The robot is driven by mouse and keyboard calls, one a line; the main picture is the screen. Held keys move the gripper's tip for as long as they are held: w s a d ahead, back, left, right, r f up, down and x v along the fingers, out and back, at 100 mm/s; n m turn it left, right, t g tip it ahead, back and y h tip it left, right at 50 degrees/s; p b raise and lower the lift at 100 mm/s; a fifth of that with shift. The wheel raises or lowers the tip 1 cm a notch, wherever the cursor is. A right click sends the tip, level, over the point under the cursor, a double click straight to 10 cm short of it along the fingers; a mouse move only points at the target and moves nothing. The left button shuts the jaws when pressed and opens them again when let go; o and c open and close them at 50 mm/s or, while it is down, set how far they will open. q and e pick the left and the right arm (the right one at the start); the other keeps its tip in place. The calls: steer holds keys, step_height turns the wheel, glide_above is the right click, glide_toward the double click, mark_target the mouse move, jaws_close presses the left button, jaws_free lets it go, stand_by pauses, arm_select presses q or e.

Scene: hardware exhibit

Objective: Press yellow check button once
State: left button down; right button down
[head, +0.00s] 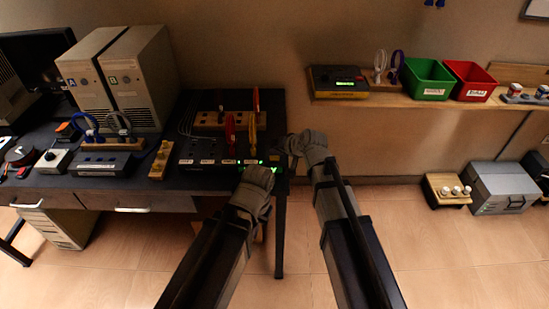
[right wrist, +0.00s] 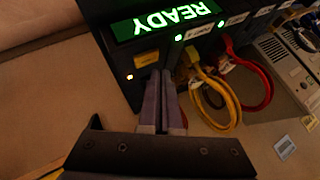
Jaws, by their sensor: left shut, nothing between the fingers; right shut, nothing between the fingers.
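The yellow check button (right wrist: 147,58) is on the front of a black device (right wrist: 122,80), under a lit green READY display (right wrist: 165,21) that appears upside down in the right wrist view. My right gripper (right wrist: 160,74) is shut and empty. Its fingertips are close beside the button, and I cannot tell whether they touch it. In the head view my right gripper (head: 288,144) is at the right end of the dark desk. My left gripper (head: 262,168) is shut and empty, lower and in front of the device.
Yellow (right wrist: 222,112) and red (right wrist: 262,88) cables loop out of the device beside my right fingers. Computer towers (head: 140,75) stand on the desk's left. A wall shelf (head: 420,100) with bins is at right.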

mark_target(276, 160)
steer(key=shift+f+b, duration=0.4)
steer(key=shift+b, duration=0.05)
steer(key=shift+f+b, duration=0.4)
steer(key=shift+f, duration=0.05)
stand_by(0.7)
steer(key=shift+r, duration=0.1)
steer(key=shift+r+p, duration=0.75)
steer(key=shift+p, duration=0.1)
steer(key=shift+r, duration=0.15)
step_height(276, 160, up, 5)
steer(key=p, duration=0.5)
